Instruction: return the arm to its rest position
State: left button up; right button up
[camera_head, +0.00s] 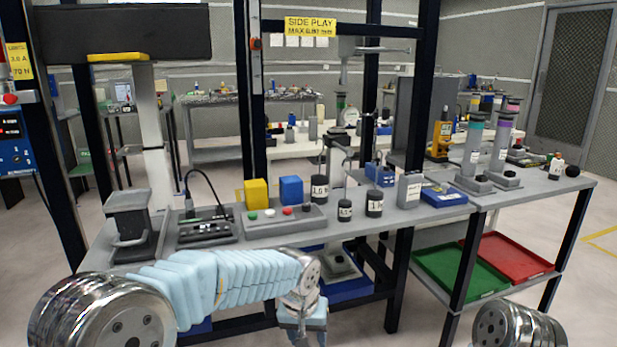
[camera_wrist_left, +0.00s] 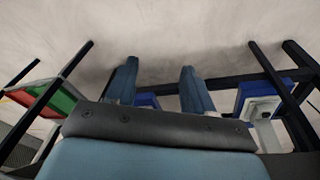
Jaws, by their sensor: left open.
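My left arm (camera_head: 220,280), in a pale blue segmented sleeve, reaches from the lower left across the front of the workbench. My left gripper (camera_head: 303,328) hangs down at the bottom of the head view, in front of the bench. In the left wrist view its two blue-grey fingers (camera_wrist_left: 158,85) stand apart with nothing between them, and floor shows behind. Of my right arm only a silver joint (camera_head: 515,328) shows at the lower right; its gripper is out of view.
The workbench (camera_head: 265,232) carries a yellow block (camera_head: 256,193), a blue block (camera_head: 291,190), a button panel and black weights. Dark frame posts rise from it. Green (camera_head: 460,272) and red (camera_head: 508,256) trays sit on a lower shelf. Floor is open at right.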

pick_arm(q)
jog(key=s+a+f+g+h, duration=0.1)
jog(key=s+a+f, duration=0.1)
jog(key=f, duration=0.6)
jog(key=s+a+f, duration=0.2)
jog(key=f, duration=0.6)
jog(key=s+a+f+n+h, duration=0.1)
jog(key=s+a+f, duration=0.2)
jog(key=s+f, duration=0.4)
jog(key=s+a+f+n+h, duration=0.1)
jog(key=s+a+f+n, duration=0.1)
jog(key=s+f, duration=0.5)
jog(key=s+a, duration=0.1)
jog(key=s, duration=0.3)
jog(key=shift+s+a+f, duration=0.2)
jog(key=shift+a, duration=0.05)
